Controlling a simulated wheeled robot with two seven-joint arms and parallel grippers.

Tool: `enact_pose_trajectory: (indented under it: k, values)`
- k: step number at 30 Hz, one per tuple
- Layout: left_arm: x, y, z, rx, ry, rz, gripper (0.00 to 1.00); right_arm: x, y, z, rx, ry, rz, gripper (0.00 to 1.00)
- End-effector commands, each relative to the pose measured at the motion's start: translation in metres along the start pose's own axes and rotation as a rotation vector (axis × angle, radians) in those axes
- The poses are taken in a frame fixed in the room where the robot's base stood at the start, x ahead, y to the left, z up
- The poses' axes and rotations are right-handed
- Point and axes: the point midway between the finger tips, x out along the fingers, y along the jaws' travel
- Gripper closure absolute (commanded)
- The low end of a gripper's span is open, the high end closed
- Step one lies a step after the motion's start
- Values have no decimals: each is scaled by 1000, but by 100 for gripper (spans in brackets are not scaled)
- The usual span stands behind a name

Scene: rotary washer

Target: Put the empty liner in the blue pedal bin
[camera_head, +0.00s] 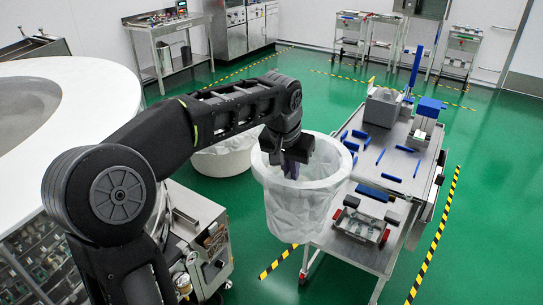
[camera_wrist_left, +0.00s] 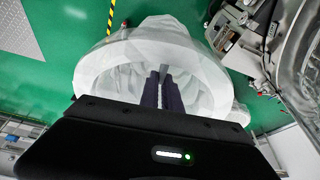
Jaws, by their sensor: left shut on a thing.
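A white, translucent, bag-like liner (camera_head: 308,205) with a wide round open rim hangs upright in front of the steel cart in the head view. My left gripper (camera_head: 291,170) reaches down inside its rim. In the left wrist view the liner (camera_wrist_left: 105,75) surrounds the dark fingers of my left gripper (camera_wrist_left: 164,88), which are close together on a thin pale part of it. The liner looks empty. The exact grip is partly hidden by the gripper. I cannot make out a blue pedal bin in either view. My right gripper is not in view.
A second white round container (camera_head: 226,160) stands on the floor behind my arm. A steel cart (camera_head: 345,247) with blue parts is close on the right. A large white round machine (camera_head: 110,75) is on the left.

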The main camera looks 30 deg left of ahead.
Motion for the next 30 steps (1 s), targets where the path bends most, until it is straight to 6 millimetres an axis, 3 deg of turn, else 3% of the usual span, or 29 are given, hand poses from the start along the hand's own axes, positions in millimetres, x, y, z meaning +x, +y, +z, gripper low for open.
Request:
enact_pose_trajectory:
  k: [1,12,17,21,30]
  values:
    - [14,11,1,9,-3,2,100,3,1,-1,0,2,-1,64]
    - [92,92,16,77,5,29,100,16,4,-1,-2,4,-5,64]
    - [116,124,27,112,10,49,100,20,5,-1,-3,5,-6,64]
    - [122,133,30,120,13,54,100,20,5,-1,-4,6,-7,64]
    - [121,133,30,120,13,55,100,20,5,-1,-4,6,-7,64]
